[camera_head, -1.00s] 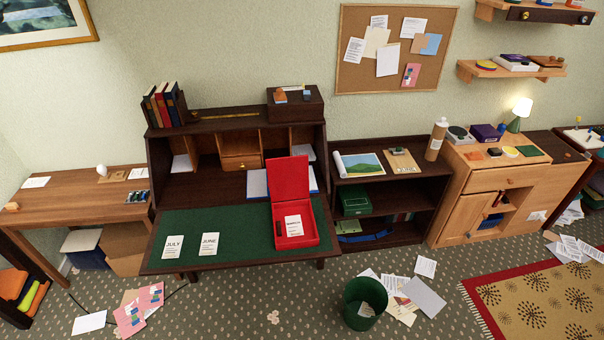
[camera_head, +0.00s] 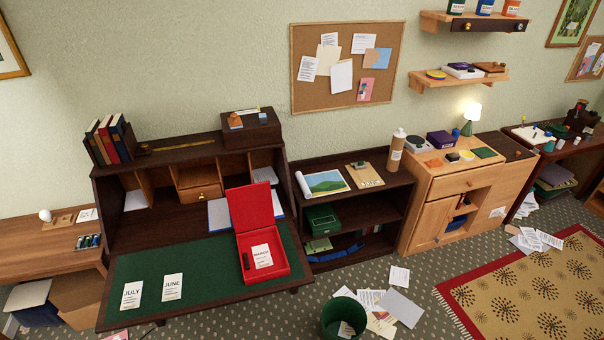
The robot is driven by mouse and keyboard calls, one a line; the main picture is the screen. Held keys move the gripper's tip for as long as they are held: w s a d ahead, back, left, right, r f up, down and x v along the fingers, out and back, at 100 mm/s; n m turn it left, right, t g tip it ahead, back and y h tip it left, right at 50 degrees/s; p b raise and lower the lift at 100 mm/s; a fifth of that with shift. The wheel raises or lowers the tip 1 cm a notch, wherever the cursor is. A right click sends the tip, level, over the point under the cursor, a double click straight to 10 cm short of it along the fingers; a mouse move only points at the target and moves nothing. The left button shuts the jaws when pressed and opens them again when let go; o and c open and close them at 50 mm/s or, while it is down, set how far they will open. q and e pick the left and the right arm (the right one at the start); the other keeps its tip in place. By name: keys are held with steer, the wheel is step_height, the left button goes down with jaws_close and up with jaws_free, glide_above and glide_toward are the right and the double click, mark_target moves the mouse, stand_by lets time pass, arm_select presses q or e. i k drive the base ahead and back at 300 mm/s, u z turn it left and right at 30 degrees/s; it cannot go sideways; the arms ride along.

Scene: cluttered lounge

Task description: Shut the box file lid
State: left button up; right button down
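The red box file (camera_head: 282,266) lies on the right part of the green writing surface of the dark desk. Its lid (camera_head: 251,207) stands open, raised at the back edge and leaning slightly back. A white card marked MARCH (camera_head: 262,256) lies inside the box, with a small dark item (camera_head: 246,261) at the box's left side. Neither of my grippers shows in the head view.
Cards marked JULY (camera_head: 132,295) and JUNE (camera_head: 173,287) lie on the desk's green surface (camera_head: 205,270). A dark low shelf (camera_head: 290,165) stands right of the desk. A green bin (camera_head: 343,318) and loose papers are on the floor in front.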

mark_target(251, 206)
steer(key=z, duration=0.2)
steer(key=i, duration=1.3)
steer(key=u, duration=0.85)
